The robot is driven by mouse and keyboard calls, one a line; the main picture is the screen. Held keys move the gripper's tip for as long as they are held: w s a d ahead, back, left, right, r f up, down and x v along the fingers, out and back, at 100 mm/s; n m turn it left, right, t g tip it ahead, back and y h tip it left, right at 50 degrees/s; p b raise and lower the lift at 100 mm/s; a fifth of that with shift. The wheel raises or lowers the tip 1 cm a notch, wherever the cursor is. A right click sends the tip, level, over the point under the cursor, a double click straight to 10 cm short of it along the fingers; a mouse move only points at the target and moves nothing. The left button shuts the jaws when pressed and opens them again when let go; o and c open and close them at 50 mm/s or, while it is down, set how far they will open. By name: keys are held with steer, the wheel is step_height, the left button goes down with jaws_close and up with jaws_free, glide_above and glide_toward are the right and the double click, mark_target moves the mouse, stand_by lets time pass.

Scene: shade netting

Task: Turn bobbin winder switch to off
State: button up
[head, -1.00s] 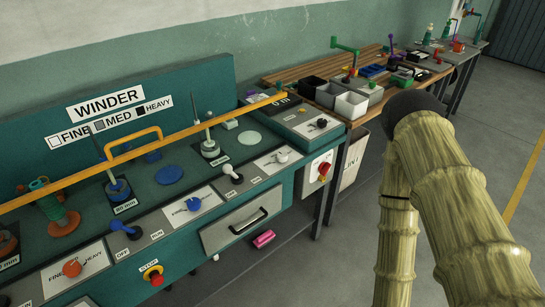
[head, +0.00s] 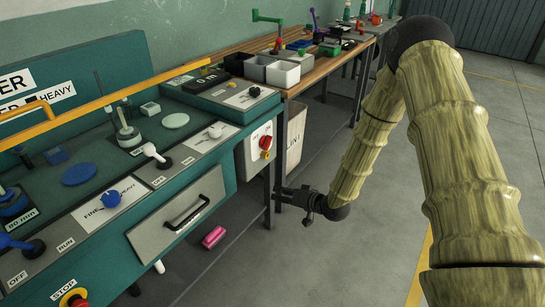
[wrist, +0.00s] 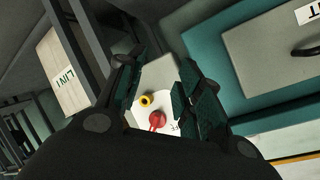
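The teal winder bench (head: 60,130) carries a blue lever (head: 18,242) between OFF and RUN labels, and a white lever (head: 154,152) with labels too small to read. On its right end, a pale switch box (head: 254,160) has a red knob (head: 265,142) and a yellow part below it. In the wrist view the red knob (wrist: 157,119) and yellow part (wrist: 146,101) show beyond and between my fingers. My gripper (head: 281,196) is open and empty, low beside the bench's right end, apart from the box. Which switch the task names is not clear from the labels.
A wooden table (head: 325,55) with bins adjoins the bench; its dark legs (head: 270,180) stand near my gripper. A drawer handle (head: 187,213) juts from the bench front. Open floor is on the right.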

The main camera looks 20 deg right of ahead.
steer(key=w+d+r+t+y+b, duration=0.2)
steer(key=w+d+r+b, duration=0.15)
steer(key=w, duration=0.25)
steer(key=n+y+b, duration=0.1)
steer(key=y+b, duration=0.1)
steer(key=b, duration=0.1)
glide_toward(266, 142)
steer(key=b+x, duration=0.2)
steer(key=x, duration=0.6)
steer(key=shift+w+d+t+b, duration=0.3)
steer(key=shift+w+d+t, duration=0.1)
steer(key=shift+f, duration=0.15)
steer(key=shift+d, duration=0.1)
jaws_close()
